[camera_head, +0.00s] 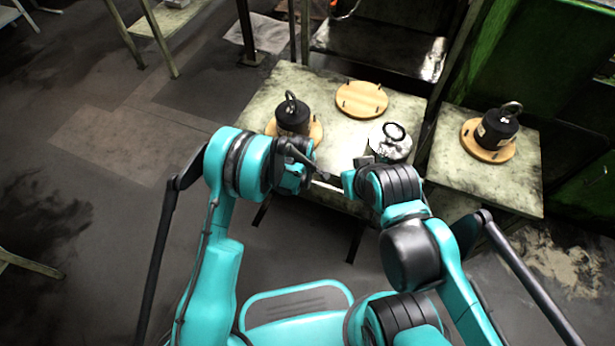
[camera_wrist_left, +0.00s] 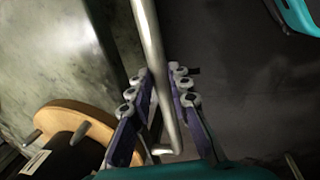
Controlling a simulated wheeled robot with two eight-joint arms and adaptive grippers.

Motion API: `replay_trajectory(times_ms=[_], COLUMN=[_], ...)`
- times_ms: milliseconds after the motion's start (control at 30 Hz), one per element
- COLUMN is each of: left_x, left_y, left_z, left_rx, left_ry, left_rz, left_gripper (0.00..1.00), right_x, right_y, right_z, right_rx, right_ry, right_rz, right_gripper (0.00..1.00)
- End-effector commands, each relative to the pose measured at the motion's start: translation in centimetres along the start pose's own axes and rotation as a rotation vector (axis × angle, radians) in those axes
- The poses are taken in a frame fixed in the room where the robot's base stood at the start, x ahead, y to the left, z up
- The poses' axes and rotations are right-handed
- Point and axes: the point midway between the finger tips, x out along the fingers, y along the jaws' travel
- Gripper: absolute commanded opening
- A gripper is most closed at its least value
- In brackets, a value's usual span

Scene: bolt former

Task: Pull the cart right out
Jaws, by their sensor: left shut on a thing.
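The cart (camera_head: 343,138) is a worn, pale-topped low table in the middle of the head view, with a metal handle along its near side. My left gripper (camera_head: 318,174) is at that near edge. In the left wrist view its two fingers (camera_wrist_left: 160,112) are shut on the cart's handle (camera_wrist_left: 151,45), a bent silver bar that passes between them. My right gripper (camera_head: 357,172) is by the cart's near right part; its fingers are mostly hidden by its own wrist, so their opening cannot be told.
On the cart stand a black weight (camera_head: 293,114) on a wooden disc, an empty wooden disc (camera_head: 361,99) and a silver weight (camera_head: 391,141). A side table (camera_head: 455,178) at right carries another black weight (camera_head: 497,127). A green machine (camera_head: 540,60) stands behind. The floor at left is mostly clear.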

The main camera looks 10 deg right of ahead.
Motion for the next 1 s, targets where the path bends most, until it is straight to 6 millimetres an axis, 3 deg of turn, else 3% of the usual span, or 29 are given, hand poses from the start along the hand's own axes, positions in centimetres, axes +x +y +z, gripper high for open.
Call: replay_trajectory(times_ms=[167,200,267,667,1000], left_x=[0.0,0.0,0.0,-0.7,-7.3], left_y=[0.1,0.2,0.2,0.1,0.1], left_z=[0.0,0.0,0.0,0.0,0.0], left_rx=[0.0,0.0,0.0,0.0,0.0], left_ry=[0.0,0.0,0.0,0.0,0.0], left_rz=[0.004,0.004,0.004,0.003,0.003], left_gripper=[0.0,0.23,0.39,0.39,0.39], right_x=[0.0,0.0,0.0,0.0,0.0], right_y=[0.0,0.0,0.0,0.0,0.0], right_z=[0.0,0.0,0.0,0.0,0.0], right_rx=[0.0,0.0,0.0,0.0,0.0], right_ry=[0.0,0.0,0.0,0.0,0.0], right_rz=[0.0,0.0,0.0,0.0,0.0], right_gripper=[0.0,0.0,0.0,0.0,0.0])
